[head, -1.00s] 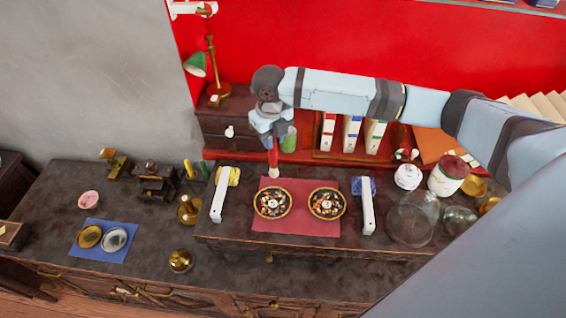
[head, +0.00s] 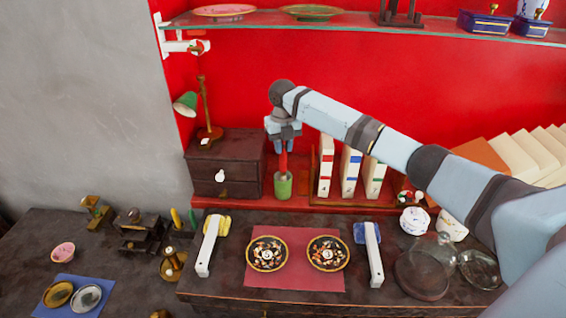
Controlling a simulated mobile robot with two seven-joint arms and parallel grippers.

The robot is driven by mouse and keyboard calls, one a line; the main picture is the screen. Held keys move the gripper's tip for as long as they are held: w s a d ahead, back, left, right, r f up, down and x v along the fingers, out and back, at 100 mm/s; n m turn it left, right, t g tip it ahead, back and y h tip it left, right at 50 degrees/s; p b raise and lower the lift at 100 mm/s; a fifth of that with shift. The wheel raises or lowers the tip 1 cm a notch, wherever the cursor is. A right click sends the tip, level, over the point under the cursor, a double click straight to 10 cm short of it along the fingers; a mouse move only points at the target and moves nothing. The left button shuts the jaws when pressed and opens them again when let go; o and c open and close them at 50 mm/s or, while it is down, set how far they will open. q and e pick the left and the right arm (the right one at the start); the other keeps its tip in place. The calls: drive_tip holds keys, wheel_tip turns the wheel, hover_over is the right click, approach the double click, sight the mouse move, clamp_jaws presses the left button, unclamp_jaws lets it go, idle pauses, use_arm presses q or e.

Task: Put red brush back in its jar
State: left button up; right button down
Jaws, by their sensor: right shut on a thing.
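The red brush (head: 283,162) hangs upright in my right gripper (head: 283,148), its red handle below the fingers. The right gripper is shut on it. The green jar (head: 283,186) stands on the red ledge directly below the gripper in the head view. The brush's lower end meets the jar's top in the picture; I cannot tell how deep it sits inside, as the jar's wall hides it. My left gripper is not in view.
White binders (head: 327,165) stand close on the right. A glass shelf (head: 365,27) crosses above. Two dark plates (head: 267,253) lie on a red mat (head: 297,283) in front.

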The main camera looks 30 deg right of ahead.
hover_over(283, 175)
drive_tip(key=shift+w+d+f, duration=0.15)
drive_tip(key=shift+w+f, duration=0.05)
drive_tip(key=shift+f, duration=0.9)
drive_tip(key=shift+w+d+f, duration=0.15)
drive_tip(key=shift+w+f, duration=0.05)
drive_tip(key=shift+f, duration=1)
drive_tip(key=c, duration=1)
unclamp_jaws()
wheel_tip(283, 175, up, 12)
drive_tip(key=shift+r, duration=0.2)
